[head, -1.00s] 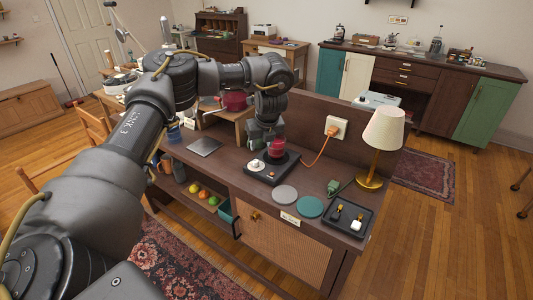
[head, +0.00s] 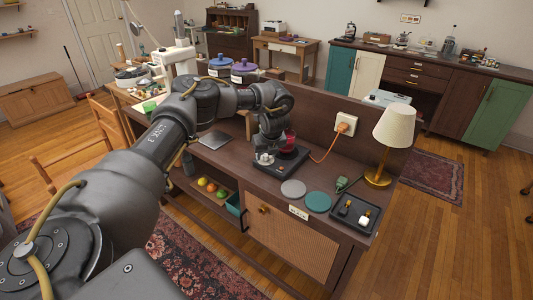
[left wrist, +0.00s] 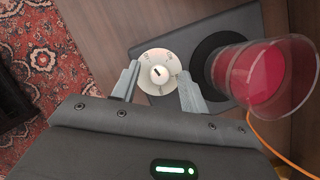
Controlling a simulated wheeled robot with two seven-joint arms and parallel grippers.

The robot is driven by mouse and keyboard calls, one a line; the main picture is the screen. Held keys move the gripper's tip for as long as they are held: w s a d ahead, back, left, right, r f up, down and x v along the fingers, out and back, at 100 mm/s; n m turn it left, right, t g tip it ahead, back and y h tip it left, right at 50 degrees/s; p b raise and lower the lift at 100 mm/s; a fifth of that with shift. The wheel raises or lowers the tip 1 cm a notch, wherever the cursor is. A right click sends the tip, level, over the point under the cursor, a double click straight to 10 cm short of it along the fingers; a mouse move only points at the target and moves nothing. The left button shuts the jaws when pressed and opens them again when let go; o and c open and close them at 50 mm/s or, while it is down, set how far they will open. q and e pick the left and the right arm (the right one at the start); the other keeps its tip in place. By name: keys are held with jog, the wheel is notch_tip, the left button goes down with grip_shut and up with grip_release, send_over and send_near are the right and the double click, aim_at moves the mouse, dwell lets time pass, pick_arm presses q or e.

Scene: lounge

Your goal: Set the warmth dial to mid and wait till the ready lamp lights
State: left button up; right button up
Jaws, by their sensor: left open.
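The warmer is a dark flat unit (head: 282,170) on the sideboard, with a white round dial (left wrist: 158,58) at one end. The dial has markings around its rim and a pale central knob (left wrist: 159,74) with a dark pointer line; I cannot read the setting. A glass with red contents (left wrist: 262,78) stands on the black round plate at the other end. My left gripper (left wrist: 158,84) is open, its fingers on either side of the dial, apparently not gripping the knob. In the head view the dial (head: 264,159) is just below the gripper. I cannot make out a lit ready lamp. My right gripper is not in view.
A lamp (head: 393,128), grey coaster (head: 293,189), teal coaster (head: 317,202) and black tray (head: 353,215) stand to the right. A grey flat square (head: 215,140) lies to the left.

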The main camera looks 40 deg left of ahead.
pick_arm(q)
jog(key=shift+c, duration=0.2)
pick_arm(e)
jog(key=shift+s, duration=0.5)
pick_arm(q)
grip_shut()
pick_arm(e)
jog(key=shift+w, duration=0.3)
